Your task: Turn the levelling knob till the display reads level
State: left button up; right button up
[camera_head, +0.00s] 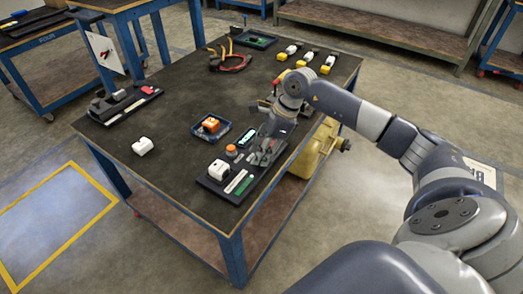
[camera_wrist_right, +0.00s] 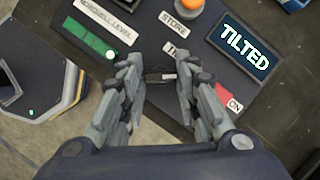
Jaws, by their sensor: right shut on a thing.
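The display (camera_wrist_right: 245,48) reads "TILTED" in pale letters on a dark screen in the right wrist view; it also shows in the head view (camera_head: 246,137), too small to read there. My right gripper (camera_wrist_right: 158,78) points down at the black panel. It is shut on the levelling knob (camera_wrist_right: 160,77), a small dark piece with a light mark, mostly hidden between the fingers. In the head view my right gripper (camera_head: 264,153) is at the panel (camera_head: 262,174) on the table's near right edge. My left gripper is in neither view.
Beside the knob are a green level strip (camera_wrist_right: 90,32), an orange button (camera_wrist_right: 188,6) and a red "ON" switch (camera_wrist_right: 230,102). A blue tray (camera_head: 198,134) holds an orange item. A loose white block (camera_head: 143,146) lies left, with clear tabletop around it.

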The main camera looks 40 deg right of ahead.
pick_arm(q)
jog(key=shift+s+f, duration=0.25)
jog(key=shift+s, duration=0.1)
pick_arm(e)
jog(key=shift+m+t, duration=0.3)
jog(key=shift+m, duration=0.5)
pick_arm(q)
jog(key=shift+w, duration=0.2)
pick_arm(e)
jog(key=o, duration=1.1)
jog(key=shift+c, duration=0.2)
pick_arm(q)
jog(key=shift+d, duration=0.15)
pick_arm(e)
jog(key=v, duration=1.2)
jog(key=shift+a, duration=0.25)
jog(key=shift+s, duration=0.1)
